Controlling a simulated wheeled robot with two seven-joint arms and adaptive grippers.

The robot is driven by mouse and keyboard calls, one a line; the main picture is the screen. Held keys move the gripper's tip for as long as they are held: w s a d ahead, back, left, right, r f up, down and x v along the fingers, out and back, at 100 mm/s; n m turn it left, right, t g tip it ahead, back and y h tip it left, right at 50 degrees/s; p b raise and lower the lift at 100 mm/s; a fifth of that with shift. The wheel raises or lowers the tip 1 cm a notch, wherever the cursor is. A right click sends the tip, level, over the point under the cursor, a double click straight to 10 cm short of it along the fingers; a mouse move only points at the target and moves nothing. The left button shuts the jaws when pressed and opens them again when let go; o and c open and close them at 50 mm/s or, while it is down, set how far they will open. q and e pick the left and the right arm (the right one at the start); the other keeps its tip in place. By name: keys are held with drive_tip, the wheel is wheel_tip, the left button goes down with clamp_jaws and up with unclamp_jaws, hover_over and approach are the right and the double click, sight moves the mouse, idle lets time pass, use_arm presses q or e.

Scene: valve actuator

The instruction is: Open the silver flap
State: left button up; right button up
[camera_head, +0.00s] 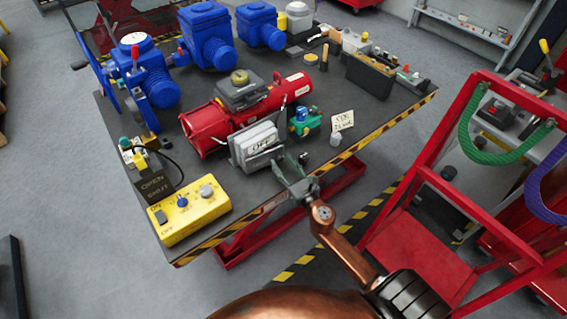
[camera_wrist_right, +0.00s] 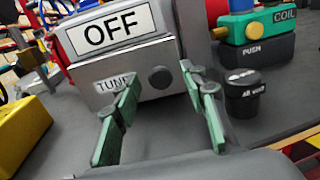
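The silver flap (camera_wrist_right: 125,72) is a metal-grey front marked TUNE, with a round dark knob (camera_wrist_right: 161,77), below a white OFF label (camera_wrist_right: 112,28). It is on the grey box (camera_head: 255,147) at the front of the red actuator (camera_head: 245,110). I cannot see any gap at the flap's edges. My right gripper (camera_head: 291,161) is just in front of the box. In the right wrist view its green fingers (camera_wrist_right: 159,78) are apart and empty, one on each side of the knob. The left fingertip overlaps the TUNE label; contact is unclear. My left gripper is not in view.
A yellow control box (camera_head: 192,212) stands at the table's front left corner. A small black cylinder (camera_wrist_right: 245,95) and the green COIL block (camera_wrist_right: 258,25) are close right of the right gripper. Blue actuators (camera_head: 205,38) stand behind. A red frame (camera_head: 440,150) is at the right.

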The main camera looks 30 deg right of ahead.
drive_tip(key=shift+w, duration=0.1)
drive_tip(key=shift+c, duration=0.4)
clamp_jaws()
idle(0.3)
